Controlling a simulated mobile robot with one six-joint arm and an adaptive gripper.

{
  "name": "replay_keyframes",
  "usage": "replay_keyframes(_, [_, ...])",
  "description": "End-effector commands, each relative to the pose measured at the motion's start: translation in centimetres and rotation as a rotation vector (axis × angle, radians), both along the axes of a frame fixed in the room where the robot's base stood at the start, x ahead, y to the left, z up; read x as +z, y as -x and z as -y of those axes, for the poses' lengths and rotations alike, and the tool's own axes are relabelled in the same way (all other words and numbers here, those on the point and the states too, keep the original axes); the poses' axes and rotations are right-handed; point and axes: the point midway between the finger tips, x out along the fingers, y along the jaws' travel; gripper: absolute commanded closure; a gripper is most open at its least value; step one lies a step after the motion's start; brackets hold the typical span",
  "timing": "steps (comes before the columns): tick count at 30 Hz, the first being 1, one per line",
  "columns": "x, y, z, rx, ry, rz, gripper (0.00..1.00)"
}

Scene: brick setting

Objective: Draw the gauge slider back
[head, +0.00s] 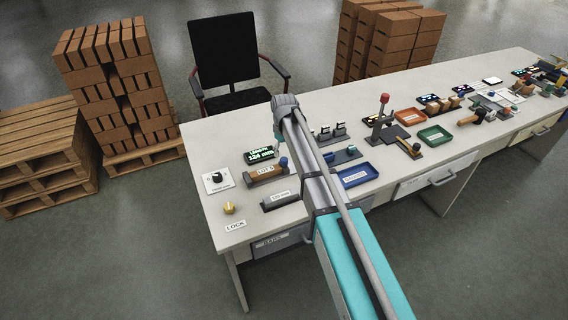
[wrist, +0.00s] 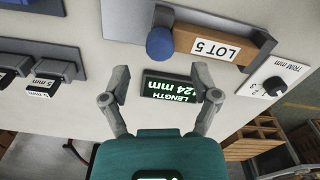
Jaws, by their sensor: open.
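The length gauge (wrist: 125,20) is a grey metal fixture near the left end of the bench. A brown brick labelled LOT 5 (wrist: 222,38) lies in it, also seen in the head view (head: 264,171). The slider's blue knob (wrist: 159,43) is at one end of the brick; it also shows in the head view (head: 283,162). A dark display (wrist: 172,88) beside the gauge reads LENGTH and, in the head view (head: 261,154), 124 mm. My gripper (wrist: 162,72) is open and empty, over the display side, apart from the knob. In the head view my arm hides part of the gripper.
A TRIM mm dial (wrist: 274,85) stands beyond the brick's far end. Black pieces tagged 5 mm (wrist: 45,83) sit on the other side. A blue tray (head: 357,174) and a yellow knob (head: 229,208) are also on the bench. Bare bench surrounds the display.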

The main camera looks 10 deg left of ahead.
Motion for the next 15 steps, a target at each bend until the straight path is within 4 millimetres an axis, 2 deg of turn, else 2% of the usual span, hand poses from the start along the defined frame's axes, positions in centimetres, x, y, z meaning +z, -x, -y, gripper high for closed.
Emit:
replay_keyframes(3, [-1.4,0.0,0.0,0.0,0.0,0.0,0.21])
replay_keyframes(15, [-3.9,0.0,0.0,0.0,0.0,0.0,0.21])
